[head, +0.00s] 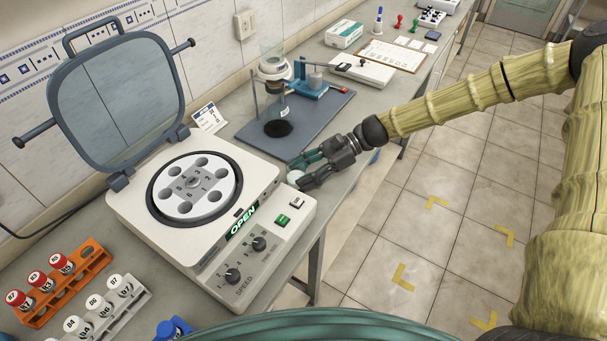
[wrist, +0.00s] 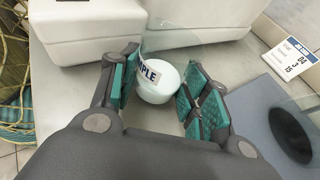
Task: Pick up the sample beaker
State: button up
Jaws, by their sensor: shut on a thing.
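The sample beaker (wrist: 155,84) is a small whitish vessel with a label reading "...PLE" on its left side in the wrist view. It sits between the teal pads of my gripper (wrist: 165,88), which is shut on it. In the head view the beaker (head: 295,177) shows as a pale bit at the tips of my gripper (head: 304,172), just right of the centrifuge's back corner. My fingers hide much of it there. I cannot tell whether its base touches the bench.
The white centrifuge (head: 150,203) stands close left of my gripper, lid (head: 118,100) raised. Behind is a dark base plate (head: 325,118) with a stand and blue clamp. A label card (head: 208,117) stands near the wall. Vial racks (head: 95,277) are front left. The bench edge is close on the right.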

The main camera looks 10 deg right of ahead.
notch_tip(320, 180, up, 9)
jog(key=b, duration=0.1)
jog(key=shift+f+b, duration=0.15)
jog(key=shift+b, duration=0.2)
dwell(0.6)
